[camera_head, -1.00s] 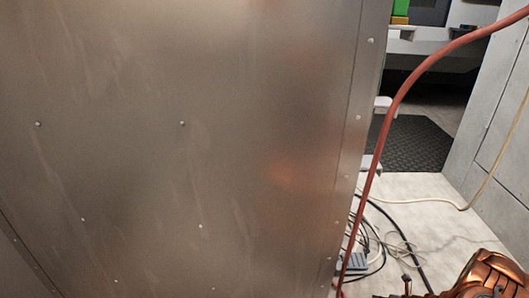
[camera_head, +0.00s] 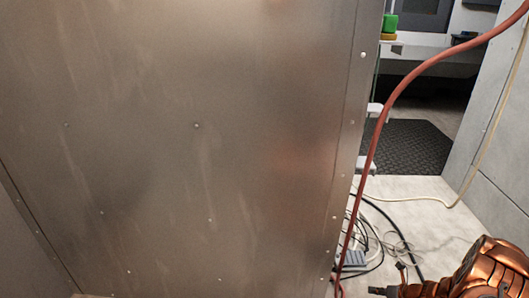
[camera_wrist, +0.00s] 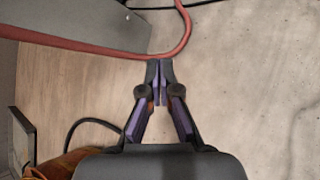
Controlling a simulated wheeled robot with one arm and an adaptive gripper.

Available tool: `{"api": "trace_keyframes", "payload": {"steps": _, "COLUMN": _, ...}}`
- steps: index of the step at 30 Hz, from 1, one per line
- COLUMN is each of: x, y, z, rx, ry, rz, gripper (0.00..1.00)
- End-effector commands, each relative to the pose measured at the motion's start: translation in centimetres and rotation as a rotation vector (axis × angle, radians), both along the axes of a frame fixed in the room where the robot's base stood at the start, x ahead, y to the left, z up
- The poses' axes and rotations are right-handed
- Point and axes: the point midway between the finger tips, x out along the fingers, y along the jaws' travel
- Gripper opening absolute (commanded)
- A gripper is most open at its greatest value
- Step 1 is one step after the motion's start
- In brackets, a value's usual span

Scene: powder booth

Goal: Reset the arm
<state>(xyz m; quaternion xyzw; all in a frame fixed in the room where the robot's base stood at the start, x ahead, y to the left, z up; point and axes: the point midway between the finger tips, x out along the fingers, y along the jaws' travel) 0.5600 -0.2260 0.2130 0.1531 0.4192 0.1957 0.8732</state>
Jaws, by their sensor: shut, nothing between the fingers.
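My gripper (camera_wrist: 159,66) is in the middle of the wrist view, with its two fingers together and nothing between them. Its tips are close to a red hose in the picture; I cannot tell whether they touch it. In the head view my copper-coloured arm (camera_head: 490,272) shows at the bottom right corner, and the fingertips are not clearly seen there.
A large riveted metal panel (camera_head: 200,160) fills most of the head view. The red hose (camera_head: 378,140) hangs along its right edge and also crosses the wrist view (camera_wrist: 90,45). Cables (camera_head: 385,235) lie on the floor beside a dark mat (camera_head: 410,147). A grey wall (camera_head: 495,130) stands right.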

Motion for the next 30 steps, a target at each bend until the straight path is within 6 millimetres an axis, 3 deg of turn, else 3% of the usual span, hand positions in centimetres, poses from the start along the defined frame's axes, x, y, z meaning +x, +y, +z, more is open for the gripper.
{"api": "trace_keyframes", "payload": {"steps": 7, "x": 1.7, "y": 4.2, "z": 10.3, "rx": -0.078, "ry": -0.104, "rz": 0.233, "gripper": 0.00}}
{"api": "trace_keyframes", "payload": {"steps": 14, "x": 1.7, "y": 9.6, "z": 20.5, "rx": -0.164, "ry": -0.215, "rz": 0.510, "gripper": 0.00}}
{"api": "trace_keyframes", "payload": {"steps": 23, "x": -0.6, "y": 15.8, "z": 31.7, "rx": -0.263, "ry": -0.342, "rz": 0.841, "gripper": 0.00}}
{"api": "trace_keyframes", "payload": {"steps": 30, "x": -3.8, "y": 20.3, "z": 40.3, "rx": -0.344, "ry": -0.441, "rz": 1.112, "gripper": 0.00}}
